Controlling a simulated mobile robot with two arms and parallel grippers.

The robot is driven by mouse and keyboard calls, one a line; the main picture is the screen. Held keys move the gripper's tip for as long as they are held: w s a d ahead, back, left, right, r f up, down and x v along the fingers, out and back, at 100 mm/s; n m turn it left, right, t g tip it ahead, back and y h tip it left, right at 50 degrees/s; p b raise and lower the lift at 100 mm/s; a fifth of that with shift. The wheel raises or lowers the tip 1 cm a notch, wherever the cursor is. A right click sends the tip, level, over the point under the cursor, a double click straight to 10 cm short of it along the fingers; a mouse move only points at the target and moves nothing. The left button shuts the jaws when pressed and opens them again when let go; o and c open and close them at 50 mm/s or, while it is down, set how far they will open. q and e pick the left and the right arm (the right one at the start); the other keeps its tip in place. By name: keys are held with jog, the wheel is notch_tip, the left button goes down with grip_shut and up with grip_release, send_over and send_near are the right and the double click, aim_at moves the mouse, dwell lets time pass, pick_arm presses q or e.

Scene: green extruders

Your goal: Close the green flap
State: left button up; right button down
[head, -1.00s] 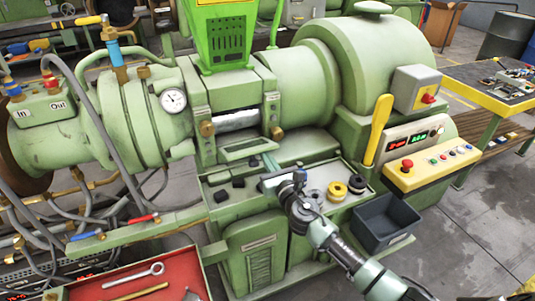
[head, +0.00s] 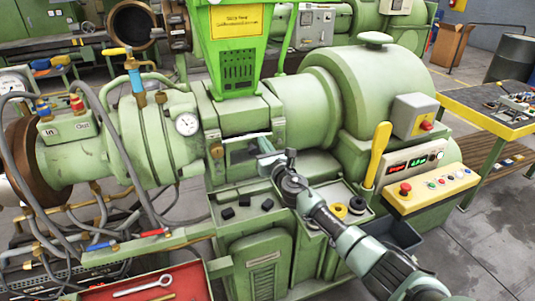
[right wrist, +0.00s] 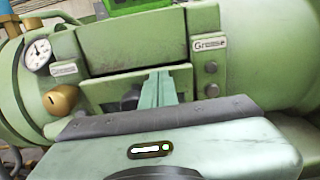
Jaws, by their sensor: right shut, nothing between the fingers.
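My left gripper is not in view.
A green ledge with small black blocks (head: 244,200) lies below the flap. A yellow lever (head: 376,155) and a control panel (head: 431,187) stand at the right. A pressure gauge (head: 187,124) is at the left. A red tray (head: 150,288) is at the front left.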

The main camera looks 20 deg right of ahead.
jog(key=shift+w+r+b, duration=0.15)
jog(key=shift+w+r, duration=0.15)
jog(key=shift+w, duration=0.35)
jog(key=shift+w+r+b, duration=0.15)
jog(key=shift+w+r, duration=0.1)
jog(key=shift+w, duration=0.4)
jog(key=shift+r, duration=0.1)
